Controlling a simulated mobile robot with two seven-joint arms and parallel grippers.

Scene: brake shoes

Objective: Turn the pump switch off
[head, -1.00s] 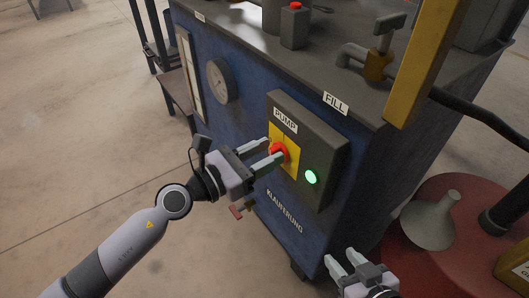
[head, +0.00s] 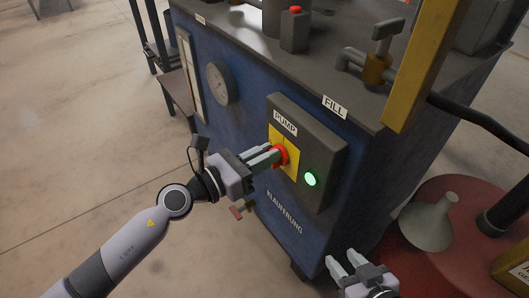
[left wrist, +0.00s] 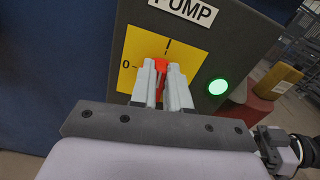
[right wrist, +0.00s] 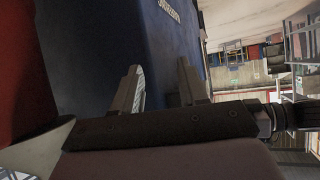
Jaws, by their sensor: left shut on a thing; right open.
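The pump switch is a red rotary knob (head: 281,154) on a yellow plate (head: 291,165) of the dark box labelled PUMP. In the left wrist view the red knob (left wrist: 161,66) shows between the fingers, its handle pointing up toward the "I" mark; the "0" mark is at the plate's left. The green lamp (head: 310,179) beside the plate is lit. My left gripper (head: 275,155) is shut on the red knob, and its fingers hide part of it. My right gripper (head: 342,265) is open and empty, low beside the cabinet's front corner.
The blue cabinet (head: 240,130) carries a round gauge (head: 219,83) and a FILL label (head: 335,107) on its top edge. A yellow post (head: 425,65) stands at right. A red drum with a grey funnel (head: 429,222) is at lower right. Open floor lies left.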

